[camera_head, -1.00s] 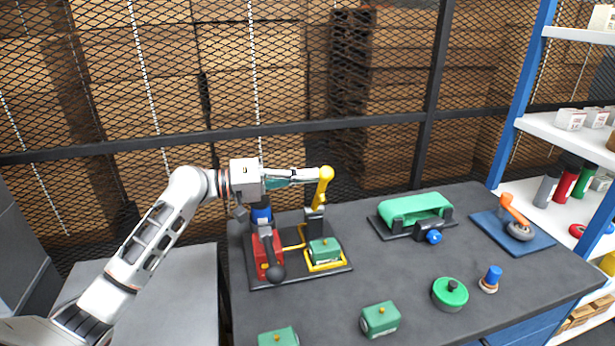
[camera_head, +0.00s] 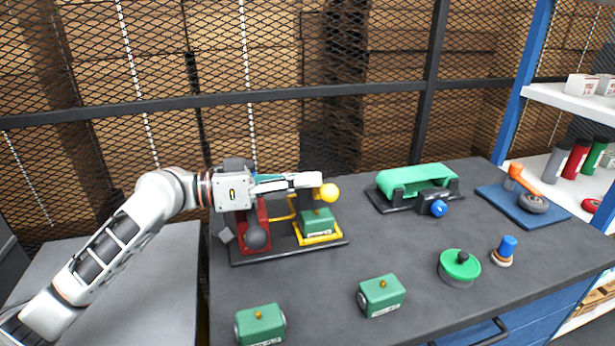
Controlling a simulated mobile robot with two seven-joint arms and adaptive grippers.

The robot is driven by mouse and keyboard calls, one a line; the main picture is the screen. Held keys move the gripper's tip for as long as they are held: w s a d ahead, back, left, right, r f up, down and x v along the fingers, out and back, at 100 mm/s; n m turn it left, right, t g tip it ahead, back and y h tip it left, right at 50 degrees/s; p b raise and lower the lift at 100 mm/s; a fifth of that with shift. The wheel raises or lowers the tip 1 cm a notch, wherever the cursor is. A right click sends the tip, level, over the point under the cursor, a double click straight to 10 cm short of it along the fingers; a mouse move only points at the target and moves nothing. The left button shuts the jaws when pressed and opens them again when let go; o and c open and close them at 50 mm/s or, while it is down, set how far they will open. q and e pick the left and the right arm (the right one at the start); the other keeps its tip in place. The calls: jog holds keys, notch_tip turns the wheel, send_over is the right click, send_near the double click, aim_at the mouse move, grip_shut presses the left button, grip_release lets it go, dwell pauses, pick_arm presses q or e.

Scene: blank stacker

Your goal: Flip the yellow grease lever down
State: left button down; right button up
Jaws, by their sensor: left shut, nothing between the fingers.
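The yellow grease lever (camera_head: 329,193) stands at the back of the black fixture plate (camera_head: 275,257). Its round knob faces me and hangs low over the green block, so its stem looks foreshortened and tipped toward me. My left gripper (camera_head: 316,181) reaches in from the left, shut and empty. Its fingertips are at the knob's upper left, close to or touching it; I cannot tell which. The green block (camera_head: 319,220) sits in a yellow frame (camera_head: 318,240) below the knob. My right gripper is not in view.
A red press with a black ball handle (camera_head: 257,238) stands left on the plate. Green blocks (camera_head: 381,295) (camera_head: 261,325), a green knobbed disc (camera_head: 459,268) and a blue-topped part (camera_head: 505,250) are in front. A green belt unit (camera_head: 416,180) is at the back. The middle table is clear.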

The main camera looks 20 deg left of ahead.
pick_arm(q)
jog(key=shift+s+d+f+m, duration=0.1)
jog(key=shift+f+m, duration=0.2)
jog(key=shift+m, duration=0.2)
jog(key=shift+r, duration=0.1)
jog(key=v, duration=1.2)
jog(key=shift+s, duration=0.1)
dwell(0.4)
